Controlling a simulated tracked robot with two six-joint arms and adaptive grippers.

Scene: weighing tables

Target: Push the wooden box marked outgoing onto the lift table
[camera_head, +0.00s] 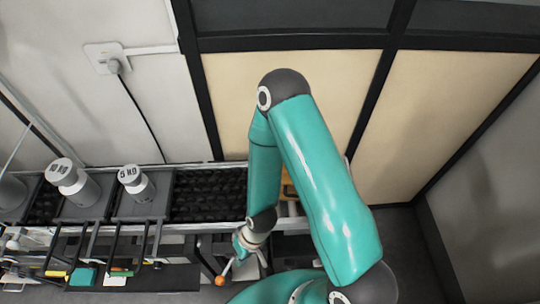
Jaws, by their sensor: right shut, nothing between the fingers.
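A small piece of a yellow-brown thing (289,189) shows just right of my right arm's forearm, at the end of the dark conveyor. It may be the wooden box; most of it is hidden behind my arm and I see no marking. My right gripper (243,262) is shut and empty, low in front of the conveyor's front rail, close to a lever with an orange knob (220,281). I cannot tell whether it touches the lever. I cannot make out the lift table for sure. My left gripper is not in view.
The dark conveyor (208,190) runs along the wall. Grey weights marked KG, one at the left (72,180) and one marked 5 KG (136,183), stand on grey plates. Small coloured items (84,277) lie on a lower shelf. Floor shows at the right (408,250).

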